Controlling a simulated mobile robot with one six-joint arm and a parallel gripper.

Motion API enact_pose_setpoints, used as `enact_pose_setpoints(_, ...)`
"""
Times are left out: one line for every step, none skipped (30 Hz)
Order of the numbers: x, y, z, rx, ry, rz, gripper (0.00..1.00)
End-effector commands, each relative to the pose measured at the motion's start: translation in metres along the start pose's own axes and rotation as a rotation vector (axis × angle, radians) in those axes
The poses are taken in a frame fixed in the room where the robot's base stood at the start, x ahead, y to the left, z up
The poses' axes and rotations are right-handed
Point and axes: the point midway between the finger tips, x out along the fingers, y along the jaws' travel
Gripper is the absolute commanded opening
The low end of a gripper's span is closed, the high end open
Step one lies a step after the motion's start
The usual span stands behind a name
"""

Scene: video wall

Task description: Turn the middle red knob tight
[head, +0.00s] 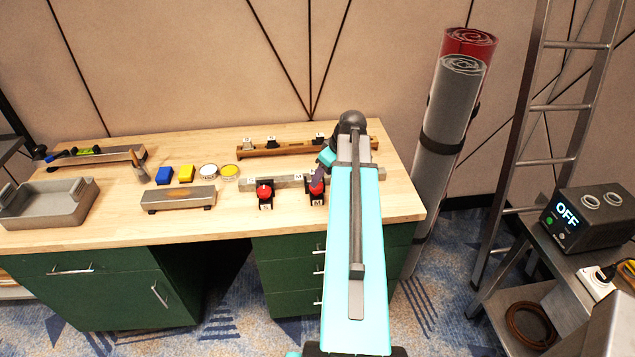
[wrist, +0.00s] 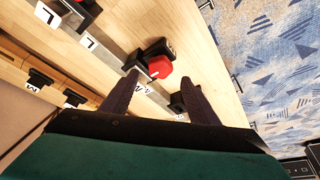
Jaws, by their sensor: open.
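A metal rail (head: 285,181) on the wooden bench carries red knobs on black mounts. One red knob (head: 264,191) is at the left of the rail. Another red knob (head: 317,188) is farther right, close to my gripper (head: 319,174). My arm hides the rail's right part, so a third knob is not visible there. In the wrist view my gripper (wrist: 160,77) is open, with its two dark fingers apart. A red knob (wrist: 160,67) shows between and just beyond the fingertips, with no clear contact. A label beside it is partly covered by a finger.
A wooden rail (head: 290,147) with black and white fittings lies behind. Rolled mats (head: 455,130) stand right of the bench.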

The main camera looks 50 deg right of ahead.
Motion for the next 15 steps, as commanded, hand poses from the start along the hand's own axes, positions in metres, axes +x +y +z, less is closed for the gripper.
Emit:
enact_pose_setpoints(0.004,0.0,-0.001,0.0,-0.001,-0.001,0.55)
enact_pose_setpoints(0.007,0.0,-0.001,0.0,-0.001,-0.001,0.55)
enact_pose_setpoints(0.011,0.0,-0.001,0.0,-0.001,-0.001,0.55)
enact_pose_setpoints(0.013,0.0,-0.001,0.0,-0.001,-0.002,0.55)
enact_pose_setpoints(0.016,0.0,-0.001,0.0,-0.001,-0.002,0.55)
enact_pose_setpoints(0.019,0.0,-0.001,0.0,-0.001,-0.002,0.55)
enact_pose_setpoints(0.022,0.0,-0.001,0.0,-0.001,-0.001,0.55)
enact_pose_setpoints(0.025,0.0,-0.001,0.0,-0.001,-0.001,0.55)
enact_pose_setpoints(0.029,0.0,-0.001,0.0,-0.001,-0.001,0.55)
enact_pose_setpoints(0.031,0.0,-0.001,0.0,-0.001,-0.002,0.55)
enact_pose_setpoints(0.034,0.0,-0.001,0.0,-0.001,-0.002,0.55)
enact_pose_setpoints(0.037,0.0,-0.001,0.0,0.0,-0.001,0.55)
enact_pose_setpoints(0.04,0.0,-0.001,0.0,0.0,-0.001,0.55)
enact_pose_setpoints(0.042,0.0,-0.001,0.0,0.0,-0.001,0.55)
enact_pose_setpoints(0.045,0.0,-0.001,0.0,-0.001,-0.001,0.55)
